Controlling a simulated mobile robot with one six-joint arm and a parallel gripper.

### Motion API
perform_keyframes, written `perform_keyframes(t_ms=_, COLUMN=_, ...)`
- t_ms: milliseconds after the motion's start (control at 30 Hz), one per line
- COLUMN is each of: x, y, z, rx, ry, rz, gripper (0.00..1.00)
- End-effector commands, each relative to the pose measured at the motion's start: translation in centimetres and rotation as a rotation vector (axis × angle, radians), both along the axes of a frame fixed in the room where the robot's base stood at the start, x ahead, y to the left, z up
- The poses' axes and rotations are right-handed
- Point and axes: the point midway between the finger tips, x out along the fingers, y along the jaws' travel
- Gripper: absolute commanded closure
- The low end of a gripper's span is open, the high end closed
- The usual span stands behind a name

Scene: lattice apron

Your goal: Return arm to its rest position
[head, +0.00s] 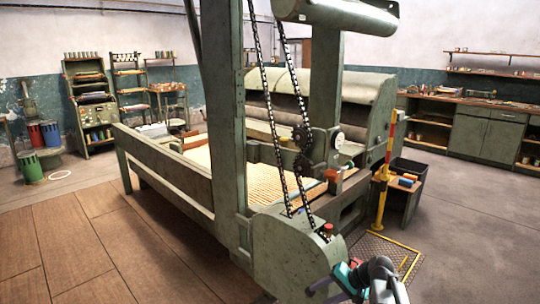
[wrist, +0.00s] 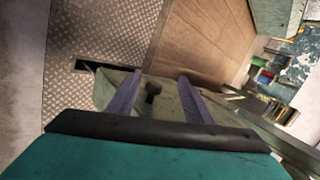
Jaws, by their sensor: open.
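My gripper (head: 322,290) is at the lower right of the head view, beside the near end of the green machine (head: 285,255). Its teal body and purple fingers show there, with the grey arm behind. In the wrist view my gripper (wrist: 155,83) has its two purple fingers spread apart with nothing held. A dark knob (wrist: 153,91) on a pale green surface shows between the fingers. I cannot tell how far it is from the fingertips. The arm is only partly in view, at the bottom edge of the head view.
The machine has a tall post and hanging chains (head: 262,60). A yellow post (head: 386,165) and a small table (head: 405,183) with a black bin (head: 409,167) stand to its right. Workbenches (head: 480,130) line the right wall.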

Motion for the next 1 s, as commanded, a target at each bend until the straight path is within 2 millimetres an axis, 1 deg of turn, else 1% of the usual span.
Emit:
perform_keyframes(t_ms=33, x=-1.4, y=0.8, z=-1.6, rx=-0.046, ry=0.021, rz=0.032, gripper=0.53)
perform_keyframes(t_ms=200, x=-5.2, y=2.0, z=-6.6, rx=-0.220, ry=0.083, rz=0.143, gripper=0.53)
perform_keyframes(t_ms=300, x=-7.6, y=2.3, z=-9.1, rx=-0.322, ry=0.115, rz=0.214, gripper=0.53)
perform_keyframes(t_ms=400, x=-9.6, y=2.3, z=-11.0, rx=-0.416, ry=0.141, rz=0.281, gripper=0.53)
perform_keyframes(t_ms=600, x=-12.5, y=1.9, z=-13.4, rx=-0.558, ry=0.173, rz=0.389, gripper=0.53)
perform_keyframes(t_ms=833, x=-14.9, y=1.4, z=-15.1, rx=-0.683, ry=0.196, rz=0.486, gripper=0.53)
perform_keyframes(t_ms=900, x=-15.4, y=1.2, z=-16.5, rx=-0.683, ry=0.209, rz=0.491, gripper=0.53)
perform_keyframes(t_ms=1000, x=-16.3, y=1.2, z=-18.1, rx=-0.678, ry=0.228, rz=0.497, gripper=0.53)
